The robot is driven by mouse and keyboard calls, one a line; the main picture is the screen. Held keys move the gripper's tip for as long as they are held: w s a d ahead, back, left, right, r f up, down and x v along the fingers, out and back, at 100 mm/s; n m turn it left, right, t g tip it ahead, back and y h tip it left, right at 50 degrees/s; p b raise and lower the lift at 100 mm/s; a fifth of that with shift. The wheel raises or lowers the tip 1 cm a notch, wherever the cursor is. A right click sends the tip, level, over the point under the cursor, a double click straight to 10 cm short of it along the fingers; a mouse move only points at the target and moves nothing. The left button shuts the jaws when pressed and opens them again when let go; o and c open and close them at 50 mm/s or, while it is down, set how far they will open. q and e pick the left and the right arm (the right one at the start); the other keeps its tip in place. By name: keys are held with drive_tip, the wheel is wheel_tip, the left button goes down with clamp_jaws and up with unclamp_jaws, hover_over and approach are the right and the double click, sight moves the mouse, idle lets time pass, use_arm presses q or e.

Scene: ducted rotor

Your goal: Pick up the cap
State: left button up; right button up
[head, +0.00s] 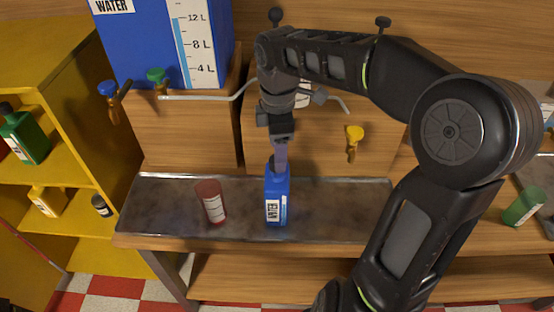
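A blue bottle (276,203) with a white label stands upright on the dark metal counter tray (340,210). My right arm comes in from the right and its gripper (280,160) points down at the bottle's top. The fingers overlap the bottle's neck in the picture, so the top is mostly hidden. I cannot clearly make out a separate cap there, nor whether the fingers touch or hold one. The finger gap is too small to judge. My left gripper is not in view.
A red cup (211,202) stands left of the bottle. A blue water tank (150,45) is above, with green (156,75), blue (108,88) and yellow (354,132) taps nearby. A yellow shelf (85,235) with bottles is at left. A green cup (523,207) lies at right.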

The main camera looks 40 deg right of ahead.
wheel_tip(320, 180, down, 2)
drive_tip(key=shift+f, duration=0.15)
drive_tip(key=shift+c, duration=0.4)
clamp_jaws()
idle(0.6)
